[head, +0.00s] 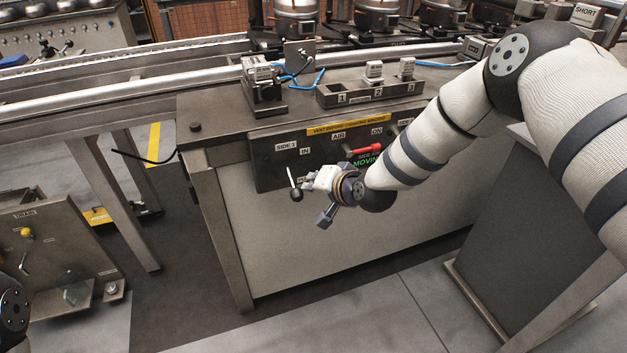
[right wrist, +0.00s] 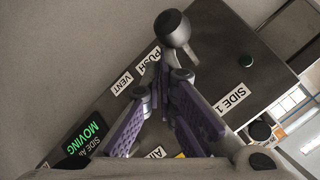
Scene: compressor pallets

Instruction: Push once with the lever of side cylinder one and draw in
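The lever of side cylinder one ends in a dark ball knob (head: 296,194) and hangs low on the front panel (head: 270,160), below the SIDE 1 and IN labels. In the right wrist view the knob (right wrist: 173,28) stands large beyond the fingertips, near the PUSH label. My right gripper (head: 311,183) is at the panel, right beside the lever. In the right wrist view its purple-padded fingers (right wrist: 165,85) are a little apart, with the lever's stem near their tips; contact is unclear. My left gripper is not in view.
A red-handled lever (head: 362,150) and a green MOVING display (head: 365,161) are just right of my right gripper. A tray with numbered blocks (head: 370,92) stands on the bench top. A second panel (head: 50,240) is at the left. The floor before the bench is clear.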

